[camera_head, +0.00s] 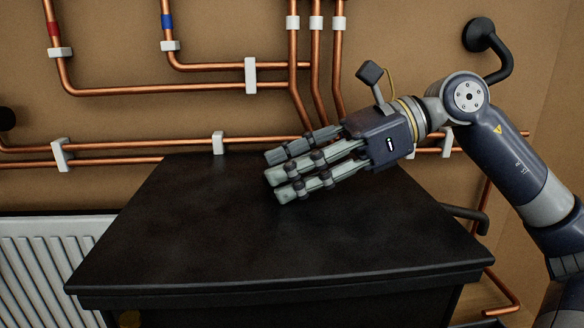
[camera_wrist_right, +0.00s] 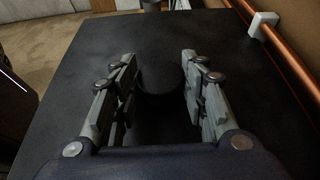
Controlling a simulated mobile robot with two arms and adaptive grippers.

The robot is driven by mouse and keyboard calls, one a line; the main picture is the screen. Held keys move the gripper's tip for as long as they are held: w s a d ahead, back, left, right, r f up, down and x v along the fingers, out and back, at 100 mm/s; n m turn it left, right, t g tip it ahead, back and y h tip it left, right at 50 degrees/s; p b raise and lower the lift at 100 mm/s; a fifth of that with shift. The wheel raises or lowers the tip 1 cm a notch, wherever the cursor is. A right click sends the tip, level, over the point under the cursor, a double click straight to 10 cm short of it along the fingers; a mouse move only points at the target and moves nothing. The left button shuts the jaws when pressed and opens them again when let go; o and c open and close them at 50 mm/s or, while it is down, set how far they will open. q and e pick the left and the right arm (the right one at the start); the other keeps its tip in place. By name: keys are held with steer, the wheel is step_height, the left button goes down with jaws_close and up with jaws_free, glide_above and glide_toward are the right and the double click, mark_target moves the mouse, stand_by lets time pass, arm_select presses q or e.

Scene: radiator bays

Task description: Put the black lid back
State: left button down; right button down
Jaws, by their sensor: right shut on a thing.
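The black lid (camera_head: 250,235) is a broad, flat dark slab over a dark box (camera_head: 280,314). It fills much of the wrist view (camera_wrist_right: 70,85) too. My right gripper (camera_head: 278,172) reaches in from the right over the lid's far part. In the wrist view, its fingers (camera_wrist_right: 160,88) stand on both sides of a dark round knob (camera_wrist_right: 160,78) on the lid, and they are shut on it. The gripper partly hides the knob in the head view. I cannot tell whether the lid sits fully on the box. My left gripper is not in view.
Copper pipes (camera_head: 160,90) with white clips run along the brown wall behind the lid. A white radiator (camera_head: 50,265) stands at the left. A black pipe elbow (camera_head: 490,45) sticks out of the wall at upper right. Another dark curved pipe (camera_head: 470,214) is beside the lid.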

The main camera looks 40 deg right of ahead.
steer(key=shift+f, duration=0.15)
steer(key=c, duration=0.9)
jaws_free()
steer(key=shift+c, duration=0.2)
steer(key=shift+o, duration=0.4)
steer(key=shift+s+d, duration=0.1)
step_height(320, 180, up, 5)
glide_above(371, 188)
steer(key=shift+f, duration=0.15)
